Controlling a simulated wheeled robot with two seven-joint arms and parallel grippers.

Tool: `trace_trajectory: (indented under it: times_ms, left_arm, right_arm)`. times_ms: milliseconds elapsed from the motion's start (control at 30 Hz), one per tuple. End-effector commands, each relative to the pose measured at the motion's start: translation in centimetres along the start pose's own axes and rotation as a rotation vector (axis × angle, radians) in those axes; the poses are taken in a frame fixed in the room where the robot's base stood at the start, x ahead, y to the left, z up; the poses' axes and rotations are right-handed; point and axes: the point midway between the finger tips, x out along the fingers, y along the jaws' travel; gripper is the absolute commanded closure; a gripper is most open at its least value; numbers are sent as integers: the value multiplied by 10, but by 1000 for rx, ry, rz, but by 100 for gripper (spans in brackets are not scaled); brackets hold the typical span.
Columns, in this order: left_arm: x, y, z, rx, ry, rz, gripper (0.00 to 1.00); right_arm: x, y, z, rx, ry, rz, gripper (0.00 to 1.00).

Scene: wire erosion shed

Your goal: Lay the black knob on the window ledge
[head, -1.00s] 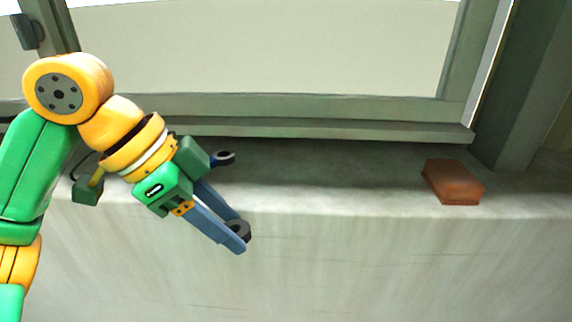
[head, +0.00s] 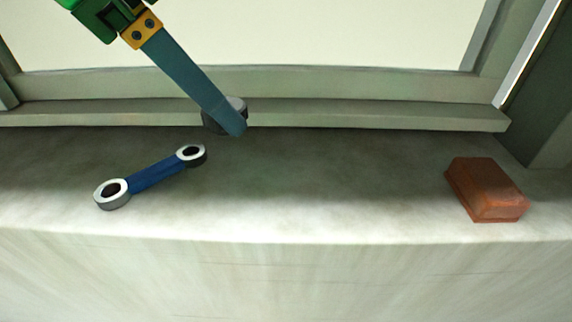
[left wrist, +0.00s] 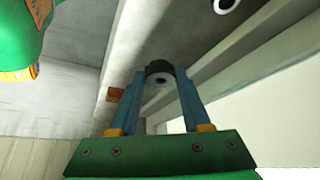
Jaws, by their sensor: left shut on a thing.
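The black knob (head: 214,122) is between the fingers of my left gripper (head: 238,128), which is shut on it. In the head view the near finger hides part of the knob. The left wrist view also shows the knob (left wrist: 159,72) held between both fingertips of the gripper (left wrist: 160,80). The window ledge (head: 330,190) is a pale grey, mottled slab running across the head view below the window frame. The knob appears over the back part of the ledge; I cannot tell whether it touches it. My right gripper is not in view.
A blue link with a pale ring at each end (head: 155,177) lies on the ledge at the left. A red-brown brick (head: 487,190) lies at the right. The ledge between them is clear. The window frame (head: 300,112) borders the back.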

Motion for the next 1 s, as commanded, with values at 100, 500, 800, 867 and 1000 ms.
trace_trajectory:
  times_ms: [100, 500, 800, 867, 1000]
  left_arm:
    - [40, 9, -21, 4, -4, 7, 100]
    - [122, 15, -22, 0, 1, -1, 100]
    - [130, 15, -17, 0, 3, 0, 100]
    - [131, 15, -17, 0, 2, 0, 100]
    - [132, 15, -16, 0, 2, 0, 36]
  right_arm:
    - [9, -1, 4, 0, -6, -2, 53]
    - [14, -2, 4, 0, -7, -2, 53]
    - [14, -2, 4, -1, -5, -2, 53]
    - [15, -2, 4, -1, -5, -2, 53]
    - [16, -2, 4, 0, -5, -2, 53]
